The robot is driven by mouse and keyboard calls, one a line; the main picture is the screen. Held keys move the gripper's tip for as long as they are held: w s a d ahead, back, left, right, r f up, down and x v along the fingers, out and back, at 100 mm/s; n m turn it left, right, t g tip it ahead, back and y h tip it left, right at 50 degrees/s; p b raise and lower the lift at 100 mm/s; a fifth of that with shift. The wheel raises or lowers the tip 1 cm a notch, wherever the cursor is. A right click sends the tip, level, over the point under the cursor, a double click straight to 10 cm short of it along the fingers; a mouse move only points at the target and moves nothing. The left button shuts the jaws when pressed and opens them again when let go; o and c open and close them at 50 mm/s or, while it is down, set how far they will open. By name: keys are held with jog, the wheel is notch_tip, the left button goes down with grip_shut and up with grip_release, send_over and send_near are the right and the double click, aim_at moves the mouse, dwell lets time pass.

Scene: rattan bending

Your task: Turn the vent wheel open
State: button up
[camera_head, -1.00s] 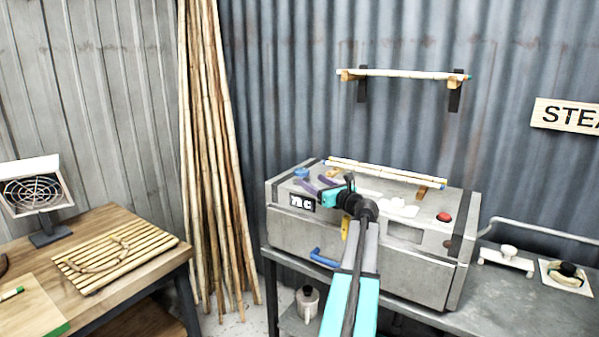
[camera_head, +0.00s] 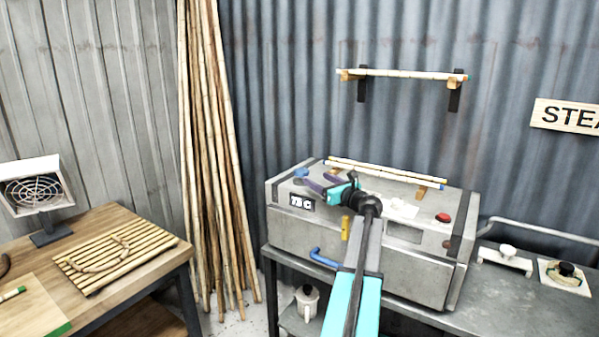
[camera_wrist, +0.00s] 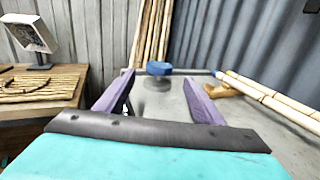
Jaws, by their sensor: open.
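The vent wheel (camera_head: 301,172) is a small blue knob on the top left of the grey metal steam box (camera_head: 360,245). In the wrist view the blue wheel (camera_wrist: 159,68) stands on a short grey stem, ahead of and between my fingers. My gripper (camera_head: 313,181) is above the box top, just right of the wheel, with its purple fingers pointing toward it. In the wrist view my gripper (camera_wrist: 160,97) is open and empty, with a finger on each side. The wheel appears beyond the fingertips; I cannot tell how far.
Bamboo poles (camera_head: 388,170) lie on supports along the box's back edge. A red button (camera_head: 443,217) is on the right of the box top. Tall rattan poles (camera_head: 212,150) lean behind left.

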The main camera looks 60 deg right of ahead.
aim_at(306, 173)
jog(key=p+x, duration=0.4)
jog(key=x, duration=0.7)
jog(key=shift+w+d, duration=0.1)
jog(key=shift+w, duration=0.2)
